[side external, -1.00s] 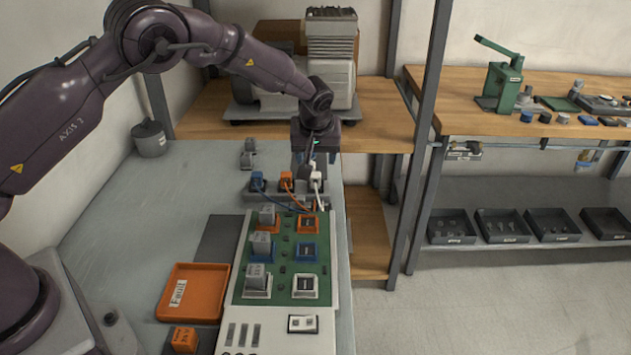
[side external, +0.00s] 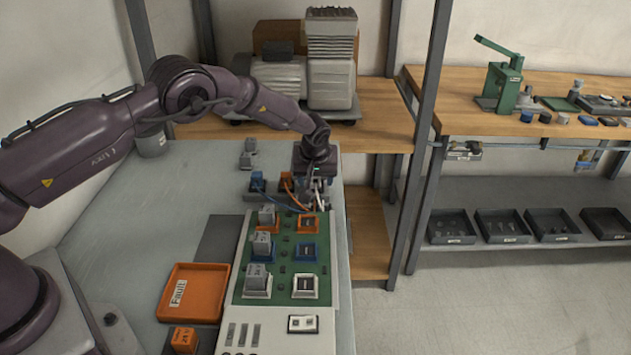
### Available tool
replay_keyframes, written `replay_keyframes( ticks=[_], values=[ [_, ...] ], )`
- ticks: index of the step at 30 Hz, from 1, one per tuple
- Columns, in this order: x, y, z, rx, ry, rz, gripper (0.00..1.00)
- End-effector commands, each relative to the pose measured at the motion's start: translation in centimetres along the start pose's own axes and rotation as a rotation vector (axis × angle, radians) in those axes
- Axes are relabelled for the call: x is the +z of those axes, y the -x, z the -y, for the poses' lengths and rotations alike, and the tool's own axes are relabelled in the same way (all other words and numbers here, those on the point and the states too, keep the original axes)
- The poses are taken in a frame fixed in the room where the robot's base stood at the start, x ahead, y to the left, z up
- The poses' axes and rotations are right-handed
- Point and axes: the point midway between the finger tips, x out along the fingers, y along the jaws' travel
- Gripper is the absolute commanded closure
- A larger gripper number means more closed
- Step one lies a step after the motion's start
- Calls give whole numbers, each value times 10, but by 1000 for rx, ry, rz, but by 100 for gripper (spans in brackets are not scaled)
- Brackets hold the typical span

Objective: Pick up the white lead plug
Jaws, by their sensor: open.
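The white lead plug (side external: 319,184) stands at the right end of a row of lead plugs at the back of the bench, right of the orange plug (side external: 286,180) and the blue plug (side external: 257,181). My gripper (side external: 316,183) is down at the white plug with its jaws open, seemingly around it. The gripper body hides most of the plug, so I cannot tell whether the fingers touch it. The white lead runs down toward the green board.
The green board (side external: 282,255) with grey blocks and orange, blue and white-framed sockets lies in front. An orange tray (side external: 194,293) sits left of it. A shelf post (side external: 420,150) and shelf with a compressor (side external: 330,70) stand close behind and right.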

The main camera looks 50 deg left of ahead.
Motion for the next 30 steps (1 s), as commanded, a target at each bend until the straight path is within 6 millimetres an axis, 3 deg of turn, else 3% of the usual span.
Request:
replay_keyframes(
  ticks=[1, 6, 8, 20, 26, 30],
  values=[
    [0, 0, 0, 0, 0, 0, 45],
    [0, 0, 0, 0, 0, 0, 84],
    [0, 0, 0, 0, 0, 0, 95],
    [-2, 6, 0, 1, 0, -1, 96],
    [-13, 31, -1, 3, 2, -3, 96],
    [-7, 58, 12, 1, 1, -1, 96]
  ],
)
